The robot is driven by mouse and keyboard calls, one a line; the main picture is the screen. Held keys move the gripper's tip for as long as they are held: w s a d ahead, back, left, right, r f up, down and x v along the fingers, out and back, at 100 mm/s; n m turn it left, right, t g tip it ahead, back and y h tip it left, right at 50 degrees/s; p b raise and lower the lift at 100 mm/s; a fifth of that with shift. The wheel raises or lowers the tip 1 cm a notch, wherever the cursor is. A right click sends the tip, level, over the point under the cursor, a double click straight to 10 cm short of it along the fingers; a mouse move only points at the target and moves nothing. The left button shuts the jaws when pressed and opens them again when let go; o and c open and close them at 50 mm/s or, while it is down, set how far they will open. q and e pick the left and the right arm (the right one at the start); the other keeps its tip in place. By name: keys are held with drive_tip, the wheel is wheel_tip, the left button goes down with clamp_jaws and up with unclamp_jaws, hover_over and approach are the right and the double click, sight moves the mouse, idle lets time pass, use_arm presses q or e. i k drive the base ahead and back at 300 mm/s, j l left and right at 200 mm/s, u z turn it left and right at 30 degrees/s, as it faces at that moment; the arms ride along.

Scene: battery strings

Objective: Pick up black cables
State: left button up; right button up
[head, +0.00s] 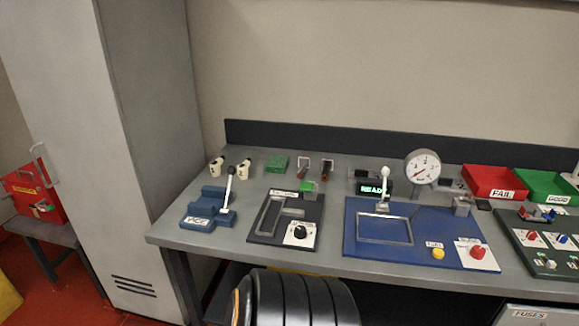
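I cannot make out any black cables for certain. Two small dark-and-red pieces with pale metal parts, one on the left (306,167) and one on the right (327,169), lie at the back of the grey workbench (185,238); they are too small to identify. A large black ribbed, rounded form (295,302) with an orange edge fills the bottom middle of the head view; I cannot tell what it is. Neither of my grippers is in view.
The bench holds a blue vice (205,215), a black fixture panel (265,228), a blue panel (365,247) with a gauge (422,167), a red FAIL bin (492,180) and a green GOOD bin (545,185). A tall grey cabinet (90,130) and red box (30,192) stand left.

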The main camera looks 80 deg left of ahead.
sight(324, 172)
drive_tip(key=u, duration=2.55)
drive_tip(key=i+u, duration=0.3)
drive_tip(key=u, duration=0.2)
drive_tip(key=i+l+u, duration=0.15)
drive_tip(key=i+u, duration=0.3)
drive_tip(key=k, duration=0.1)
